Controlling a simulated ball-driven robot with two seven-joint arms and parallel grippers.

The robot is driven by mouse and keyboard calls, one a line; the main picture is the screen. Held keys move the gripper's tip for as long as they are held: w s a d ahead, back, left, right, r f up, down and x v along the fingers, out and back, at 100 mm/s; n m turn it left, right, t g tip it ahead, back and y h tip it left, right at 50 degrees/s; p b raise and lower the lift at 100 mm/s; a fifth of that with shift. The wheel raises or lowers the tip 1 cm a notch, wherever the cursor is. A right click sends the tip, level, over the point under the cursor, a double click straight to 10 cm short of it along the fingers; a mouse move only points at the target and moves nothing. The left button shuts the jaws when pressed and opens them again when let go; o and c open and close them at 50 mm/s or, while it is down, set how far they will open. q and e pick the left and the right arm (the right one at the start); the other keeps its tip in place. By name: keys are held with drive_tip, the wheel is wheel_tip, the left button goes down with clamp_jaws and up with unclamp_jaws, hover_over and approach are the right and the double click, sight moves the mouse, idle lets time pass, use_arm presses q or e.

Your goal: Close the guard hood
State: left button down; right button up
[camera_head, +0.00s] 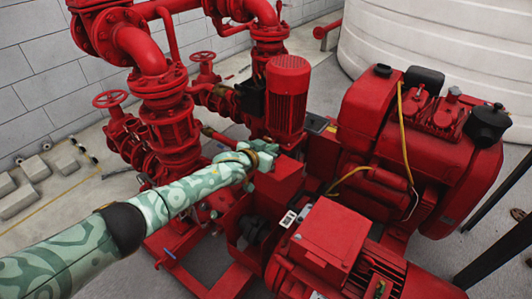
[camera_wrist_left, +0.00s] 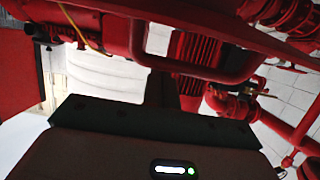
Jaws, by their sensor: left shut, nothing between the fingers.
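The guard hood (camera_head: 279,184) looks like a red box-shaped cover in the middle of the head view, standing raised. Below it a dark coupling (camera_head: 250,234) shows in an open gap. My left gripper (camera_head: 268,152) is at the hood's upper edge, shut and empty; I cannot tell whether it touches the hood. In the left wrist view a red bent bar (camera_wrist_left: 200,74), perhaps a handle, crosses just beyond my dark gripper body. The fingertips are not clear there. My right gripper is not in view.
A red vertical motor (camera_head: 288,95) stands behind the hood. A red engine (camera_head: 415,140) is at right and a red motor with a box (camera_head: 330,240) in front. Pipes and valves (camera_head: 165,115) crowd the left. A white tank (camera_head: 440,45) stands at the back right.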

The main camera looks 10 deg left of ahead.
use_arm(q)
drive_tip(key=shift+s+a, duration=0.25)
drive_tip(key=shift+s, duration=0.3)
drive_tip(key=shift+s+a, duration=0.25)
drive_tip(key=shift+s, duration=0.25)
drive_tip(key=shift+s+f, duration=0.1)
drive_tip(key=shift+s, duration=0.1)
drive_tip(key=shift+f, duration=0.2)
drive_tip(key=shift+a, duration=0.1)
